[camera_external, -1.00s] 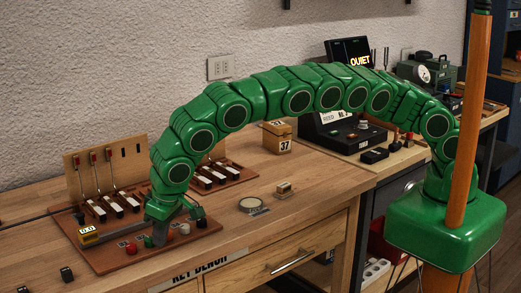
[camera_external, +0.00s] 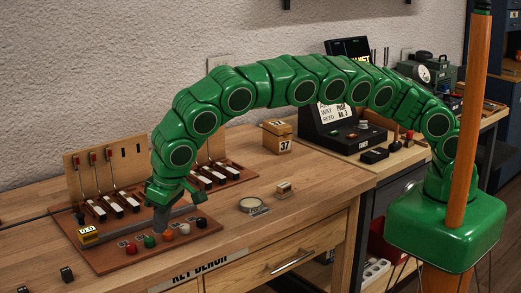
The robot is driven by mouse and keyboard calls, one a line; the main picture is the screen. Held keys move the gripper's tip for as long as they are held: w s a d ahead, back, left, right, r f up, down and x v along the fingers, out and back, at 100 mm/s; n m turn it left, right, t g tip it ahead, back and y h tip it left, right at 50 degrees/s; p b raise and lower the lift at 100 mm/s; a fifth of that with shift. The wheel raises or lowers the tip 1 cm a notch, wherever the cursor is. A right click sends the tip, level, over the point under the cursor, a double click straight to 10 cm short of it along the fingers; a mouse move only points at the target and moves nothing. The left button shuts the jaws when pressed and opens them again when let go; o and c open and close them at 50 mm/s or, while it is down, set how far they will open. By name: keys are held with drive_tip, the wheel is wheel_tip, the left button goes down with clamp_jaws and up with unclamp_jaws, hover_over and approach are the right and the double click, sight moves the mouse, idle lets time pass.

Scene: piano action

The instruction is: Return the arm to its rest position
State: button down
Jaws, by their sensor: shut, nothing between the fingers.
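My green arm (camera_external: 275,86) arches from its green base at the right over to the key bench at the left. My gripper (camera_external: 161,222) is shut and empty. It points down just behind the row of coloured buttons, close to the orange button (camera_external: 168,235) and the green button (camera_external: 150,241). I cannot tell how far it is above the board (camera_external: 110,262). A red button (camera_external: 131,249), a white button (camera_external: 184,229) and a black button (camera_external: 201,223) stand in the same row.
A rack of piano keys (camera_external: 112,205) stands behind the gripper, with a small yellow display box (camera_external: 88,233) at its left. A wooden box marked 37 (camera_external: 277,138) stands farther back.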

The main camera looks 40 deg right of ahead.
drive_tip(key=shift+w+v, duration=0.2)
drive_tip(key=shift+v, duration=0.8)
drive_tip(key=shift+r, duration=0.1)
